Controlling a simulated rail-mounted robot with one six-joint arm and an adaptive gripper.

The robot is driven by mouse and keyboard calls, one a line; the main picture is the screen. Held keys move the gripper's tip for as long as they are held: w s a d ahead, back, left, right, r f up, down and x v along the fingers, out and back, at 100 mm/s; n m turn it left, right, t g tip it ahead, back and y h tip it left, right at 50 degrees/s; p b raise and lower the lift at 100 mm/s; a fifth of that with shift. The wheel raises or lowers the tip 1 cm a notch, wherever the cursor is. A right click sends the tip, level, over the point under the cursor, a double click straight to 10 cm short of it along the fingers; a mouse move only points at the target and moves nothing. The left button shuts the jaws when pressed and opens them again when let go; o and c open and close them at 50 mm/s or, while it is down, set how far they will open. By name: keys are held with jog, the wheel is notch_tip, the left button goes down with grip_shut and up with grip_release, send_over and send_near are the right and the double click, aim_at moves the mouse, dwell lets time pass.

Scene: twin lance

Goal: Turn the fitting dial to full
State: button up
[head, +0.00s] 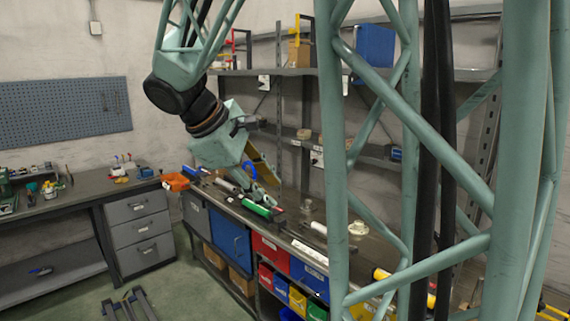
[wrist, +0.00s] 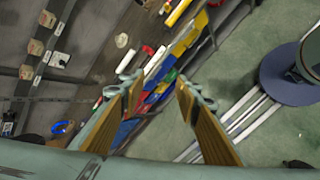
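No part is clearly recognisable as the fitting dial. A pale round fitting (head: 357,228) stands on the long bench (head: 285,232) in the head view, but I cannot tell whether it carries the dial. My gripper (wrist: 158,88) is open and empty in the wrist view, its two wood-coloured fingers spread apart. In the head view my arm reaches down over the far left part of the bench, left of the pale fitting. The gripper's fingertips are small there, and contact with the bench items cannot be told.
A green cylinder (head: 256,209), a white cylinder (head: 228,187) and a yellow cylinder (head: 382,274) lie on the bench. Coloured bins (head: 298,301) sit beneath it. Shelves with a blue box (head: 374,52) stand behind. My lattice column hides part of the bench's right side.

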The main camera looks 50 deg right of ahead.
jog(key=w+d+n+g+h, duration=0.1)
jog(key=w+d+n+h, duration=0.15)
jog(key=w+d, duration=0.85)
jog(key=n+h+p, duration=0.3)
jog(key=n+h, duration=0.5)
jog(key=n, duration=0.1)
send_near(313, 162)
jog(key=a, duration=0.4)
jog(key=shift+w+r, duration=0.1)
jog(key=shift+w, duration=0.2)
jog(key=shift+s+d+p, duration=0.15)
jog(key=shift+s+d, duration=0.05)
jog(key=shift+d, duration=2.05)
jog(key=shift+s+d+p, duration=0.2)
jog(key=shift+d, duration=2.05)
jog(key=shift+s+d+p, duration=0.15)
jog(key=shift+s+d, duration=0.05)
jog(key=shift+d, duration=2.1)
jog(key=c, duration=0.8)
jog(key=shift+c, duration=0.2)
